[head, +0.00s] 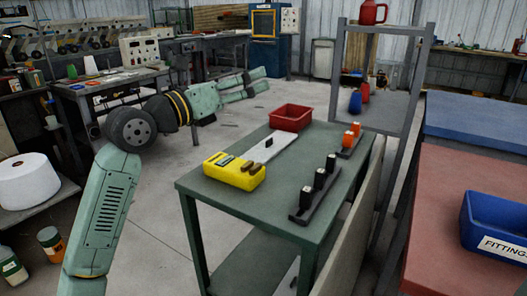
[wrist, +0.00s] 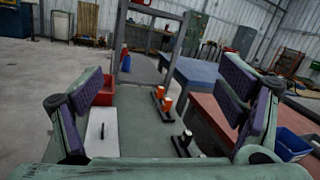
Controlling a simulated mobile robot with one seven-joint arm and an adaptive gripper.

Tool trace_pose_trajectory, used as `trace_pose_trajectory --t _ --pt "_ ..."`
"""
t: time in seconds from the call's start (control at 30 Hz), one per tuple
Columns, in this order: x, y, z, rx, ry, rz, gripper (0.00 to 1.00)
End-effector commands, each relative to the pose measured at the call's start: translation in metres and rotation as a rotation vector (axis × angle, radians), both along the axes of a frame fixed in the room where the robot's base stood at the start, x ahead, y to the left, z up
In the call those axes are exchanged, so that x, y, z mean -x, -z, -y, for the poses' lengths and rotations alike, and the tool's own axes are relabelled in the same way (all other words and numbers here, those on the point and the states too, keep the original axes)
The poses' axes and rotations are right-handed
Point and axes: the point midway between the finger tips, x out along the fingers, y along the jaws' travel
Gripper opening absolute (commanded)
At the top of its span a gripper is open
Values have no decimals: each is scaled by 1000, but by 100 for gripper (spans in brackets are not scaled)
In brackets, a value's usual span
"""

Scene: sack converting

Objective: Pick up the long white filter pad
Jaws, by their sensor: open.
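In the wrist view the white piece (wrist: 97,142) shows at the lower left, near the left finger and partly hidden by my gripper. My gripper (head: 262,80) is open and empty, raised beyond the table's far left side in the head view. Both fingers are spread wide in the wrist view (wrist: 168,85).
Dark racks with black pieces (head: 314,198) and orange pieces (head: 348,142) stand along the table's right side. A grey shelf frame (head: 383,100) rises behind. Floor left of the table is clear.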

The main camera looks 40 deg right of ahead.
Motion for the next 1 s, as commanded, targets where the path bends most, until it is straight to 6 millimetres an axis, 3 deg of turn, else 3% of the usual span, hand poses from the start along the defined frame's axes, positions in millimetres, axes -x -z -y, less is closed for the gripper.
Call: trace_pose_trajectory --t 0.03,0.1,0.2,0.3,0.4,1.0 --pt "-13 46 29 -128 -32 15 90" --pt "-31 93 55 -282 -82 36 90" --pt "-51 143 74 -449 -144 65 90" --pt "-64 171 81 -545 -185 84 90" --pt "-71 183 91 -582 -199 89 90" --pt "-97 212 155 -581 -198 88 90"
